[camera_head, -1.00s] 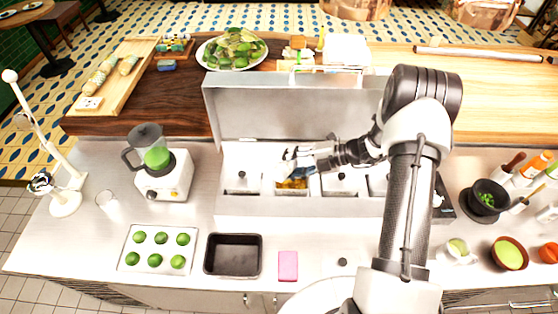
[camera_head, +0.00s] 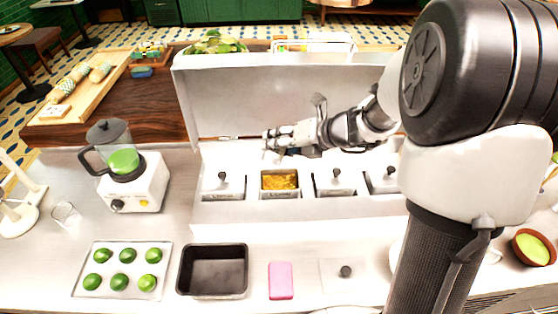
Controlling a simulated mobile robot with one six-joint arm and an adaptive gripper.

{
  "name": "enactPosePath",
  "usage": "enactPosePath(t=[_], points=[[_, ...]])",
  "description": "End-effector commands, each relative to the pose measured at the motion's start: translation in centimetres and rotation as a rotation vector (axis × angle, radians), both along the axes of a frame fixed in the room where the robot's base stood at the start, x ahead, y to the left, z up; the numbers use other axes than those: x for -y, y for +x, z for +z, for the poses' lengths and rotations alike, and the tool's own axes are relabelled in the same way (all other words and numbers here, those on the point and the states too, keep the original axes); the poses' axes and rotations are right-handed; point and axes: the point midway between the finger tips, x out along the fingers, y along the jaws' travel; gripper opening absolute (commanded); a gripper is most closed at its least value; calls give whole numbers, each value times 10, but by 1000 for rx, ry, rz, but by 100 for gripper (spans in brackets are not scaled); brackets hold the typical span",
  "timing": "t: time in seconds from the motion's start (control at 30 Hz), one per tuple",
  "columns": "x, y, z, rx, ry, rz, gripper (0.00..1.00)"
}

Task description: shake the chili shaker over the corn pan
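The corn pan (camera_head: 280,181) is the uncovered pan of yellow corn in the steel counter unit, second from the left. My gripper (camera_head: 267,143) points left, above and behind the corn pan, in front of the raised steel lid. A small dark bluish patch shows under my gripper; I cannot tell whether it is a held thing or part of the gripper. Its fingers are too small to show whether they are open or shut. I cannot make out a chili shaker in the current view.
Lidded pans with black knobs flank the corn, one left (camera_head: 224,184) and two right. A loose lid (camera_head: 345,272), pink block (camera_head: 281,281), black tray (camera_head: 213,270) and lime tray (camera_head: 122,270) lie in front. A blender (camera_head: 130,175) stands left. The raised steel lid (camera_head: 270,95) stands behind.

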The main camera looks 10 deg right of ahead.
Motion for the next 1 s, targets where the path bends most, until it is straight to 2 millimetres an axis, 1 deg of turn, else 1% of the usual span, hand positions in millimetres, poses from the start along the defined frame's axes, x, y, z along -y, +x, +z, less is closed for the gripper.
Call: enactPosePath(t=[0.03,0.57,0.7,0.8,1.0], points=[[0,1,-4,31,-26,0,17],[-17,-16,14,328,-320,2,17],[-23,-22,20,427,-417,2,17],[-25,-23,28,468,-456,0,17],[-28,-27,33,537,-526,0,17]])
